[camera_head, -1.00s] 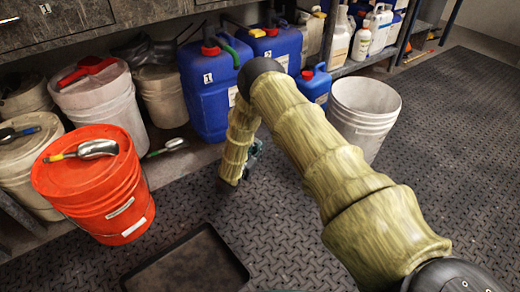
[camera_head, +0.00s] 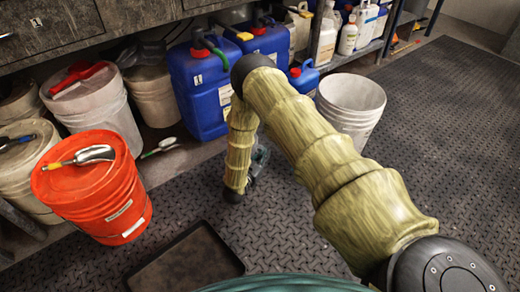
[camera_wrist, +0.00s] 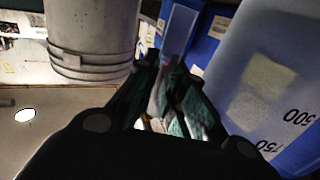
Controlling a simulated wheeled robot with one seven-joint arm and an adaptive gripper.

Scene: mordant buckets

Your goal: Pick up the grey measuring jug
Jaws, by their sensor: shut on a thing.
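The grey measuring jug (camera_wrist: 262,85) shows close up at the right of the wrist view. It is translucent, with dark volume marks that read upside down there. My gripper (camera_wrist: 168,85) is beside the jug's body in the wrist view, its dark green fingers closed on the jug. The exact grip point is dark and hard to make out. In the head view my gripper (camera_head: 261,158) is low in front of the blue canisters, mostly hidden behind my arm. The jug is too small and hidden there to tell clearly.
An open white bucket (camera_head: 350,107) stands right of my arm. Blue canisters (camera_head: 197,95) stand behind. An orange bucket (camera_head: 92,187) with a metal scoop (camera_head: 93,154) on its lid is left. A black tray (camera_head: 185,262) lies in front. Floor at right is clear.

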